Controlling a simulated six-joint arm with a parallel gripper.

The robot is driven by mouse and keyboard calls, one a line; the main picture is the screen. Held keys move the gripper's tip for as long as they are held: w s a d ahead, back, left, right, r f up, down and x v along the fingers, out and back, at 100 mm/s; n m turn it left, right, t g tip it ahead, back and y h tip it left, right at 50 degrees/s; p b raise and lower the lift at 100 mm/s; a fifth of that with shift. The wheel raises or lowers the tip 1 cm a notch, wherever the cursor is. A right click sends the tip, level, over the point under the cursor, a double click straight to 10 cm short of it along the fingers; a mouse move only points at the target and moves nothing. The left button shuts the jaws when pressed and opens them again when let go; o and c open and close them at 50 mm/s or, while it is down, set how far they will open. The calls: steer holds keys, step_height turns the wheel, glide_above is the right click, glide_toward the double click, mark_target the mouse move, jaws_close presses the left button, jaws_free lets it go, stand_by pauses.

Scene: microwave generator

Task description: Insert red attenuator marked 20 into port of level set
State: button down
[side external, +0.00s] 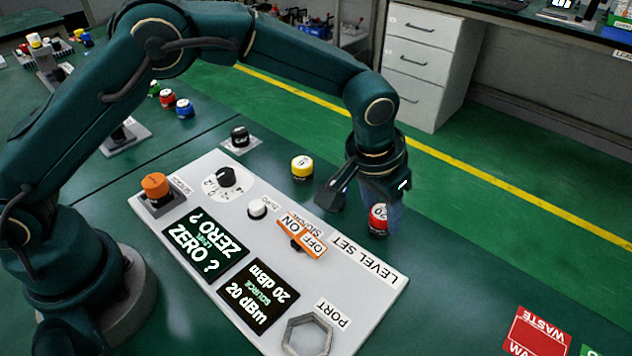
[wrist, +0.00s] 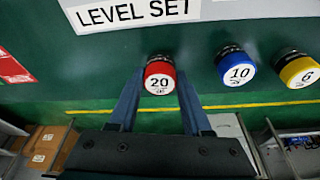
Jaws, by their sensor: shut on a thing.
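The red attenuator (side external: 378,219), marked 20, is between the fingers of my gripper (side external: 371,208), just beyond the panel's LEVEL SET edge. In the wrist view the red attenuator (wrist: 159,78) shows its white 20 face between the two blue fingers of my gripper (wrist: 160,92), which is shut on it. I cannot tell whether it touches the table or is slightly raised. The light grey level set panel (side external: 370,290) lies on the green bench. Its port (side external: 307,334), an empty-looking hexagonal ring, is at the panel's near right corner, apart from my gripper.
A blue attenuator marked 10 (wrist: 236,70) and a yellow one marked 6 (wrist: 299,72) stand beside the red one. The panel carries an orange switch (side external: 301,238), knobs and two displays. A red waste mat (side external: 537,331) lies at right. Bench between is clear.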

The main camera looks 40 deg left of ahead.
mark_target(382, 205)
steer(key=shift+r, duration=0.5)
steer(key=r, duration=0.1)
steer(key=a+r, duration=0.1)
steer(key=r, duration=0.1)
steer(key=shift+r, duration=0.15)
steer(key=a+r, duration=0.6)
steer(key=a, duration=0.4)
steer(key=s+d+r+m+g+h, duration=0.15)
steer(key=s+m, duration=0.25)
steer(key=s, duration=0.4)
steer(key=s+d+r+m+h, duration=0.1)
steer(key=s+d+m, duration=0.2)
steer(key=s+m, duration=0.35)
steer(key=shift+n+y, duration=0.25)
steer(key=shift+n, duration=0.7)
steer(key=s+d+f, duration=0.2)
steer(key=d, duration=0.1)
steer(key=s+d+f, duration=0.2)
steer(key=d, duration=0.1)
steer(key=s+d+f, duration=0.2)
steer(key=d+f, duration=0.1)
steer(key=d, duration=0.1)
steer(key=shift+s, duration=0.25)
steer(key=shift+f, duration=1.9)
steer(key=shift+c, duration=1.7)
jaws_free()
steer(key=shift+f, duration=0.15)
